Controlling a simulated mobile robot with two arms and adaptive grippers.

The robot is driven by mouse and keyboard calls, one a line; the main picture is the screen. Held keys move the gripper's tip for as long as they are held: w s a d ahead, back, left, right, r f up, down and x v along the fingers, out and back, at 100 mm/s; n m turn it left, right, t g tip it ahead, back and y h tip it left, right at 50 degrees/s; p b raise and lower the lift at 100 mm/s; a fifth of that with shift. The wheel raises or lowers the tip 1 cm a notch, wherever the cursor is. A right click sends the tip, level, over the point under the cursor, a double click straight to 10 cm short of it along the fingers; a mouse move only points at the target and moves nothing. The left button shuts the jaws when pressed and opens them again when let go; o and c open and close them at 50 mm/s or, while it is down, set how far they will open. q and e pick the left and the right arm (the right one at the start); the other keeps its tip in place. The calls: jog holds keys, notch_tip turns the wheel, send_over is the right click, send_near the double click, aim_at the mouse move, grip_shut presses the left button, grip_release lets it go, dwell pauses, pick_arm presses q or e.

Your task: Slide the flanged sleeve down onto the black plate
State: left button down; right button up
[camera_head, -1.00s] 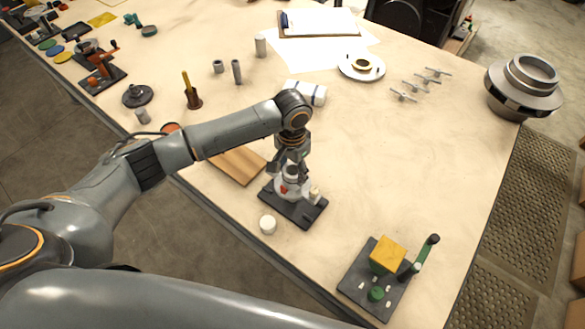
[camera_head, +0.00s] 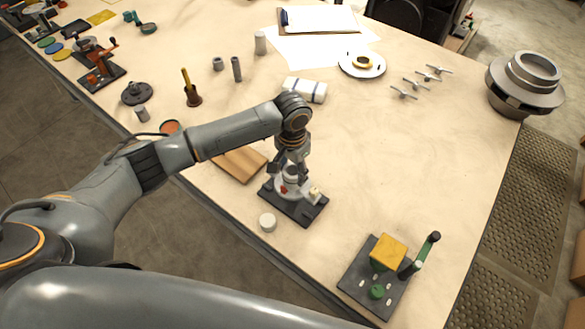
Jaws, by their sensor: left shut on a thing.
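The black plate (camera_head: 305,212) lies on the table in front of my left arm. A pale block (camera_head: 314,192) stands on its right part. My left gripper (camera_head: 289,177) points down over the plate's left part and is shut on the flanged sleeve. The sleeve (camera_head: 287,192) shows as a light, round, flanged part with a small red mark, partly hidden by the fingers. It is low over the plate; I cannot tell whether its flange touches the plate. My right gripper is not in view.
A white round piece (camera_head: 267,222) lies just in front of the plate, near the table edge. A wooden board (camera_head: 239,165) is to the left. A dark fixture with a yellow block (camera_head: 388,252) stands at the lower right.

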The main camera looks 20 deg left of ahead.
pick_arm(q)
jog(key=shift+w+f, duration=0.1)
jog(key=shift+f, duration=0.5)
dwell(0.9)
jog(key=shift+f, duration=1.7)
dwell(1.1)
jog(key=c, duration=0.6)
grip_release()
jog(key=shift+o, duration=0.7)
jog(key=shift+s+f, duration=0.15)
jog(key=shift+s, duration=0.05)
notch_tip(320, 180, up, 5)
jog(key=p, duration=0.5)
